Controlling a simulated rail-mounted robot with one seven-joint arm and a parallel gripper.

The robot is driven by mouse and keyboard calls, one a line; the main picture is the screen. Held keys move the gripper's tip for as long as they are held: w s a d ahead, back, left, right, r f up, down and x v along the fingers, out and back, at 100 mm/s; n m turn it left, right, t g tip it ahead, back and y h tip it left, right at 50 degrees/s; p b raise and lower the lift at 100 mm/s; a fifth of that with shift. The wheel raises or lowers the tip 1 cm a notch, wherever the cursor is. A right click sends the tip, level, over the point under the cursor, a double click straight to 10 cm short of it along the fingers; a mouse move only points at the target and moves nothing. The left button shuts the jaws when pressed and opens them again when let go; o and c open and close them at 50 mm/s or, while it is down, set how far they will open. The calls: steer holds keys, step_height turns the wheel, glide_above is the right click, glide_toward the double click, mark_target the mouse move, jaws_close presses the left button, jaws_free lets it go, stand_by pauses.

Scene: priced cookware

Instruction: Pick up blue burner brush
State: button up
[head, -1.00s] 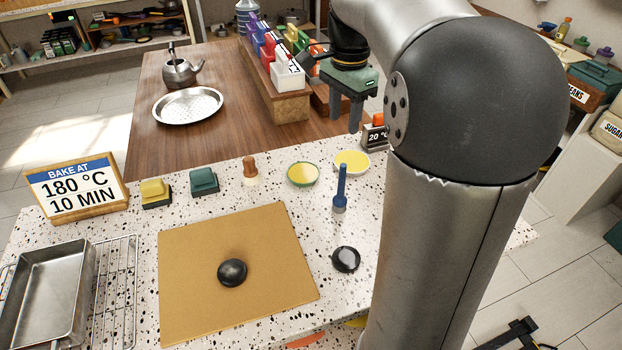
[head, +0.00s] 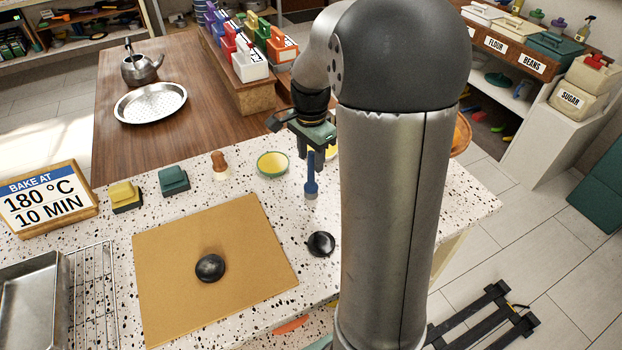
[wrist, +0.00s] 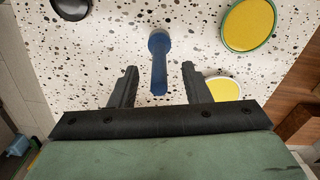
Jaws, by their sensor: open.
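The blue burner brush (head: 311,178) stands upright on the speckled counter, handle up, to the right of the tan board. My gripper (head: 308,158) is over the brush, pointing down, and partly covers the top of its handle in the head view. In the wrist view the brush (wrist: 159,65) lies between the lines of my two open fingers (wrist: 157,78), with clear space on both sides. The fingers do not appear to touch it. How far down the handle they reach is hard to tell.
A green-rimmed yellow bowl (head: 272,164) stands left of the brush. Another yellow bowl (wrist: 223,89) is close to my right finger in the wrist view. A black round lid (head: 320,243) lies in front of the brush. The tan board (head: 250,220) holds a dark knob.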

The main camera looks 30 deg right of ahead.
mark_target(311, 175)
steer(key=shift+f, duration=1.4)
jaws_close()
steer(key=shift+r, duration=0.15)
